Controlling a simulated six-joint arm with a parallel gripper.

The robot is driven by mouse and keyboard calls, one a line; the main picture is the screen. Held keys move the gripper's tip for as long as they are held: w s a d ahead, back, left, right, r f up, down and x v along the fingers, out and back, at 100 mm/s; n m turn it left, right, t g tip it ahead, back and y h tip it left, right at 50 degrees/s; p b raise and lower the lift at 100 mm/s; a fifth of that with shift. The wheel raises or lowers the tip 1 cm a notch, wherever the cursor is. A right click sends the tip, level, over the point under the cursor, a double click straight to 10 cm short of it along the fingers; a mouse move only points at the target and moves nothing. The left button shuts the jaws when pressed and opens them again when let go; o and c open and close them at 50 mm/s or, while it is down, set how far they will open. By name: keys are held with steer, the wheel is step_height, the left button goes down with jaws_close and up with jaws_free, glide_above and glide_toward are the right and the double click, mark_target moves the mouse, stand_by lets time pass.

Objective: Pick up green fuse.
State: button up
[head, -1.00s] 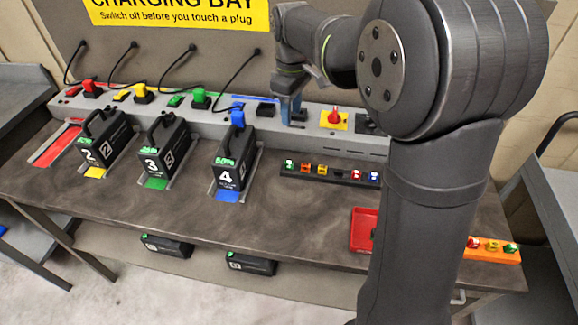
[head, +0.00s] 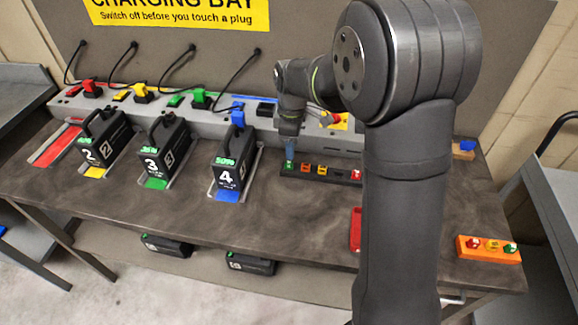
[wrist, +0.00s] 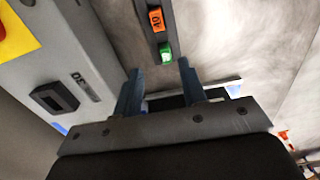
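The green fuse (wrist: 166,53) stands at the end of a black fuse strip (wrist: 145,38), beside an orange fuse marked 40 (wrist: 156,19). In the head view the strip (head: 318,177) lies on the bench, with the green fuse at its left end, mostly covered by my gripper (head: 290,158). In the wrist view my gripper (wrist: 160,72) is open, with its two blue fingers apart and nothing between them. The green fuse is just ahead of the gap between the fingertips. I cannot tell the remaining height exactly.
An orange block (head: 489,249) at the right holds red, yellow and another green fuse. Battery 4 (head: 232,172) stands left of the strip. The grey charging rail (head: 262,122) runs behind, with a red switch on yellow. A red tray (head: 356,230) is partly hidden by my arm.

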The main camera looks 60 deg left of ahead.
mark_target(290, 163)
steer(key=f, duration=0.5)
steer(key=shift+s+d+f, duration=0.2)
steer(key=shift+s+f, duration=0.15)
steer(key=shift+s, duration=0.05)
jaws_close()
